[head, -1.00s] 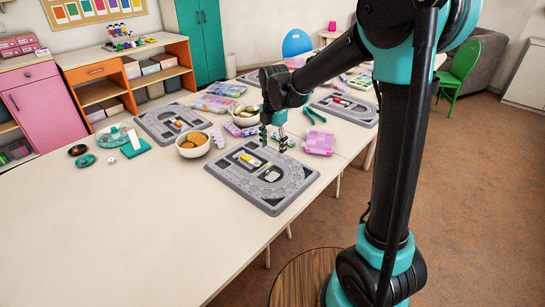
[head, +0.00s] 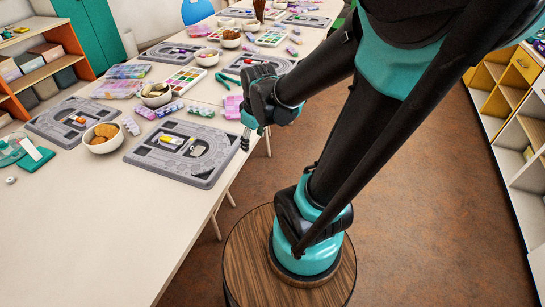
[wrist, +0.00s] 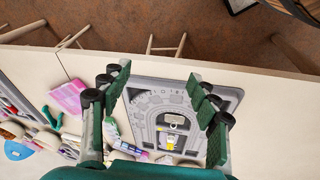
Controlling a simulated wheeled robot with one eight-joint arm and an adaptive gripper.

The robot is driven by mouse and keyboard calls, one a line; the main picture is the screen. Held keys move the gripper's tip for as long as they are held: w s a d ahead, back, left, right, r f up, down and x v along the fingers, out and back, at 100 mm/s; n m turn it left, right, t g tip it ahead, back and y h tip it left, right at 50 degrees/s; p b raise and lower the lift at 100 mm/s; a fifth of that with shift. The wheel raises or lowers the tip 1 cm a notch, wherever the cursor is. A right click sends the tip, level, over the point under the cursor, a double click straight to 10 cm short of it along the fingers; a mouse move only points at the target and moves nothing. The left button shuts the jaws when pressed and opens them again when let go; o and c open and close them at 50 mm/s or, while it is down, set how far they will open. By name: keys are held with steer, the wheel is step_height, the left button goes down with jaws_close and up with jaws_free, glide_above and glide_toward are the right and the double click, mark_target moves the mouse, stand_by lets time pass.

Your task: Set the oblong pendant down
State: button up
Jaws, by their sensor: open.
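The grey bead board (head: 143,157) lies on the table. A small pale, rounded piece, which looks like the oblong pendant (head: 196,150), lies in its middle recess. It also shows in the wrist view (wrist: 177,119). A yellow piece (head: 171,140) lies near it on the board, and in the wrist view (wrist: 171,140) too. My gripper (head: 246,139) is at the board's right side, by the table edge. In the wrist view its two fingers (wrist: 156,82) are spread apart with nothing held, and the board shows beyond and between them.
A bowl of brown pieces (head: 103,138) stands left of the board. A second bead board (head: 45,122) lies further left. A pink box (head: 232,106) and teal pliers (head: 227,79) lie behind my gripper. The near table top is clear.

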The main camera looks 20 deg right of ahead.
steer(key=s+d+f+m+t, duration=0.1)
steer(key=s+d+f+m, duration=0.2)
steer(key=s+m, duration=0.3)
steer(key=shift+s+d+f+m, duration=0.35)
steer(key=shift+d+m, duration=0.45)
steer(key=shift+m, duration=0.3)
